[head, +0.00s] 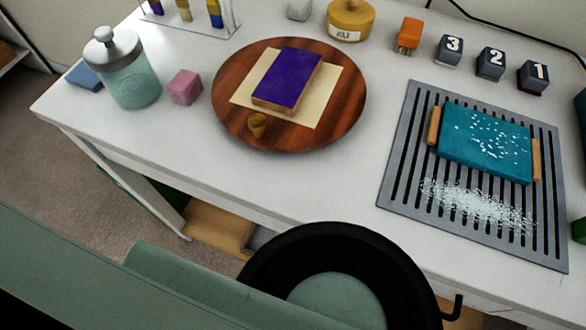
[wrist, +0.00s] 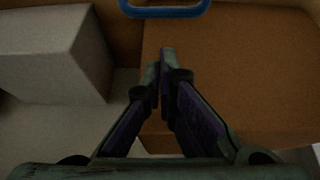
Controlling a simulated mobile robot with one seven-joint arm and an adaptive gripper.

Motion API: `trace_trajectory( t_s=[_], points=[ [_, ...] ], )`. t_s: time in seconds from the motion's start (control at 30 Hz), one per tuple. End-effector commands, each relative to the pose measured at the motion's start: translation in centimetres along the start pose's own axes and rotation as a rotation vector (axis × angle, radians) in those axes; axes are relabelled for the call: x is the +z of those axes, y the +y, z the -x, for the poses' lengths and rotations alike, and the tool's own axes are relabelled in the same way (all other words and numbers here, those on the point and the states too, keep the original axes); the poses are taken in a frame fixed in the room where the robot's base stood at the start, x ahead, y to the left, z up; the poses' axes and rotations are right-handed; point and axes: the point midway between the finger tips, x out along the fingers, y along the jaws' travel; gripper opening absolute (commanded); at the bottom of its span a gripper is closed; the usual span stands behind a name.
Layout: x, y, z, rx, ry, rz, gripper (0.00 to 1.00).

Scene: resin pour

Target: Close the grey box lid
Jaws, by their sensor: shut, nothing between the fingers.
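My gripper (wrist: 161,62) shows in the wrist view with its two fingers together and nothing between them. Its tips lie in front of a brown box-like surface (wrist: 235,65) that fills the right side; I cannot tell whether they touch it. A grey box-shaped block (wrist: 58,52) stands to the left of the fingers. I cannot make out a lid or a hinge on it. In the head view my gripper is not visible. A small grey thing (head: 262,238) beside tan boards shows under the table, partly hidden by a black round rim.
A blue handle (wrist: 165,9) crosses the top of the wrist view. The white table (head: 300,185) carries a round wooden board (head: 228,110), a grey slotted rack (head: 397,185) with a teal slab (head: 465,135), a jar (head: 133,82) and numbered dark blocks (head: 490,64).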

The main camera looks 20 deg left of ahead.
Motion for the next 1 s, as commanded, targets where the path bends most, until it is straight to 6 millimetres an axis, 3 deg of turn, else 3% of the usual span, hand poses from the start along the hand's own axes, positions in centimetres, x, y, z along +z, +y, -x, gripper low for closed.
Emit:
trace_trajectory(
  t_s=[0.27, 1.0],
  points=[
    [2.2, 0.0, 1.0, 0.000, 0.001, 0.000, 0.00],
    [2.2, 0.0, 1.5, -0.001, 0.062, -0.001, 0.00]
  ],
)
